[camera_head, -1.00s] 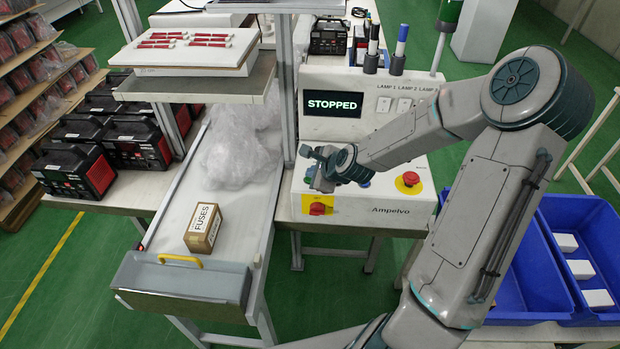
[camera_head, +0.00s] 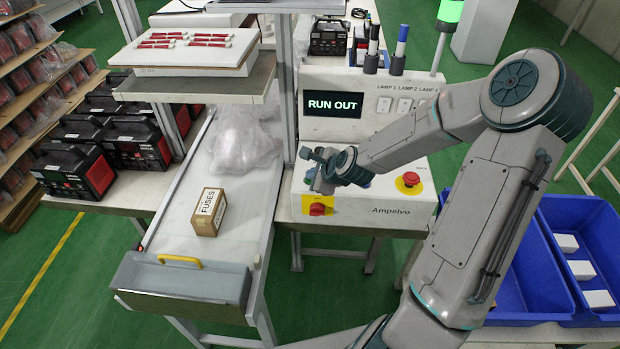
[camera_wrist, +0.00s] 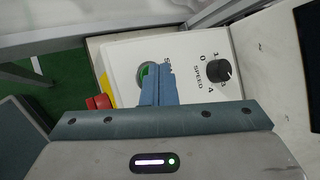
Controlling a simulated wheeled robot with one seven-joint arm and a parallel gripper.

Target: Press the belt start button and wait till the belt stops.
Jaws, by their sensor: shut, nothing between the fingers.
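The control box (camera_head: 400,212) stands beside the belt. Its display (camera_head: 335,103) reads "RUN OUT". My gripper (camera_head: 313,168) is shut and empty in front of the box's face. In the wrist view its fingers (camera_wrist: 158,85) overlap a green button (camera_wrist: 145,74) with a partly hidden label starting "S". I cannot tell whether the fingertips touch the button. The conveyor belt (camera_head: 240,205) carries a box marked "FUSES" (camera_head: 207,211) and a clear plastic bag (camera_head: 240,150). The lamp on the pole (camera_head: 451,11) glows green.
A red emergency button (camera_head: 409,181) and a yellow-backed red switch (camera_head: 318,206) sit on the box. A speed knob (camera_wrist: 216,70) is right of the fingers. A grey tray (camera_head: 185,280) closes the belt's near end. Blue bins (camera_head: 500,260) stand right.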

